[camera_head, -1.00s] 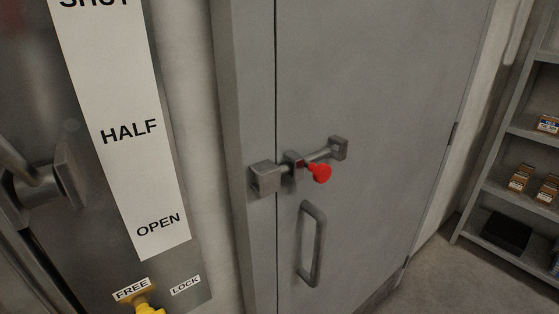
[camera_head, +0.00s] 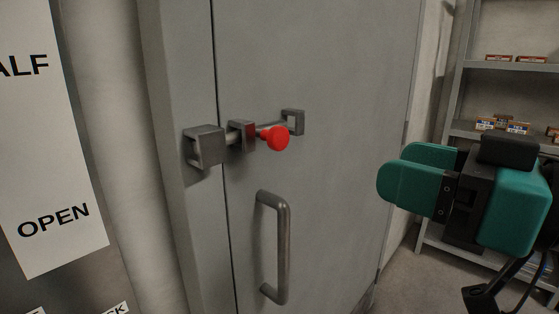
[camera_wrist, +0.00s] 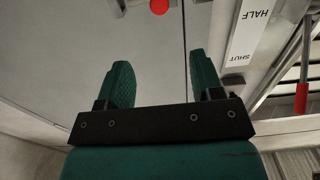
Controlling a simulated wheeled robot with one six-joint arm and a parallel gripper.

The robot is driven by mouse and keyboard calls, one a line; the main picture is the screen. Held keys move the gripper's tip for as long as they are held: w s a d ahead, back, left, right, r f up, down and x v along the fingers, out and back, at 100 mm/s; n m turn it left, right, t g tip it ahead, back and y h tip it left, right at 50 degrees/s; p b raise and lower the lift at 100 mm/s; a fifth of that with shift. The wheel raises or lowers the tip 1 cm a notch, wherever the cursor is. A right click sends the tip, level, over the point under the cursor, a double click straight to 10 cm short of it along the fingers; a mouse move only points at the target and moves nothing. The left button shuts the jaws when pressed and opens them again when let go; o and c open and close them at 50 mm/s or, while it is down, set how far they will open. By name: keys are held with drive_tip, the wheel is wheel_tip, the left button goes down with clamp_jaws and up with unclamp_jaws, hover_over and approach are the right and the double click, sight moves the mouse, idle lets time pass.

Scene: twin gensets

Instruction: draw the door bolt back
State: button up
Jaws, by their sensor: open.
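The door bolt (camera_head: 249,137) is a grey bar with a red knob (camera_head: 278,138), mounted across the left edge of the grey door (camera_head: 330,90). The bar runs from the keeper on the frame (camera_head: 204,147) through a bracket on the door towards a second bracket (camera_head: 293,121) to the right. The red knob also shows at the top edge of the wrist view (camera_wrist: 159,6). My gripper (camera_head: 385,180) is green and black, to the right of the bolt and apart from it. In the wrist view its two fingers (camera_wrist: 160,80) are spread with nothing between them.
A vertical door handle (camera_head: 283,250) stands out below the bolt. A panel with a white HALF and OPEN label (camera_head: 50,160) is at the left. A shelf with small boxes (camera_head: 515,60) stands at the right, behind my gripper. The space before the door is clear.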

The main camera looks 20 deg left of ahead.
sight(283, 137)
drive_tip(key=p+x, duration=0.6)
drive_tip(key=x, duration=0.2)
drive_tip(key=p+x, duration=0.6)
drive_tip(key=x, duration=0.2)
drive_tip(key=shift+a+r, duration=0.2)
drive_tip(key=shift+r, duration=0.05)
drive_tip(key=shift+w+a+f+p, duration=0.15)
drive_tip(key=shift+w+a+p, duration=0.1)
drive_tip(key=shift+a+p, duration=0.1)
